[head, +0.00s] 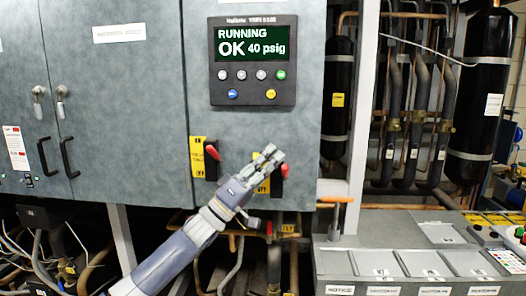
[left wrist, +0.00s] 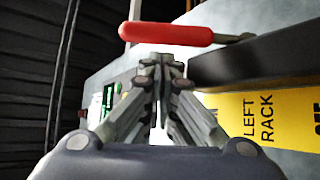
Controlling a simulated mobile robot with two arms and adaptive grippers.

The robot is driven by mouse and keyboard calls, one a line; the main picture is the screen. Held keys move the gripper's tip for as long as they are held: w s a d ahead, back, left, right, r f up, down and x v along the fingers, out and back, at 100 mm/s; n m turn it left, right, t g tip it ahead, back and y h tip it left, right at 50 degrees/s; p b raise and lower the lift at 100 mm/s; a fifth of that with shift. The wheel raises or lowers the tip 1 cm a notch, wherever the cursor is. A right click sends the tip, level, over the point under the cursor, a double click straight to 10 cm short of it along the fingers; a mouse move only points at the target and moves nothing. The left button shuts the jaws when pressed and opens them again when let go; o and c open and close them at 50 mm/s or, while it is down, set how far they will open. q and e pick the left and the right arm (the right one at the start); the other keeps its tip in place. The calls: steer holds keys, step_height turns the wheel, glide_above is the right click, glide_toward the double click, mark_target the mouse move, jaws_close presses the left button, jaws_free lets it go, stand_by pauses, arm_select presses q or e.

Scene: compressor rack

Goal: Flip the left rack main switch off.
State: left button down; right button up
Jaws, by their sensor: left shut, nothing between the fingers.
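Two red-handled switches on yellow-labelled black bases sit low on the grey cabinet in the head view: one at left (head: 212,152) and one at right (head: 284,171). Their labels are too small to read there. My left gripper (head: 270,152) is shut and empty, just left of the right handle and partly covering its base and label. In the left wrist view, the gripper (left wrist: 160,65) lies just below a red handle (left wrist: 165,33), which points along the panel. A yellow label (left wrist: 265,118) reading "LEFT RACK" is beside its black base (left wrist: 255,62). Contact cannot be told.
A display (head: 253,45) above the switches reads "RUNNING OK 40 psig". Copper pipes and black cylinders (head: 480,90) stand at right. Grey covered bins (head: 340,262) are at lower right. Cabinet door handles (head: 68,157) stick out at left.

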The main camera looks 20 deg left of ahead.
arm_select(q)
steer(key=shift+s+d+f, duration=0.3)
steer(key=shift+s+f, duration=0.25)
steer(key=shift+f, duration=0.15)
arm_select(e)
steer(key=shift+r, duration=0.35)
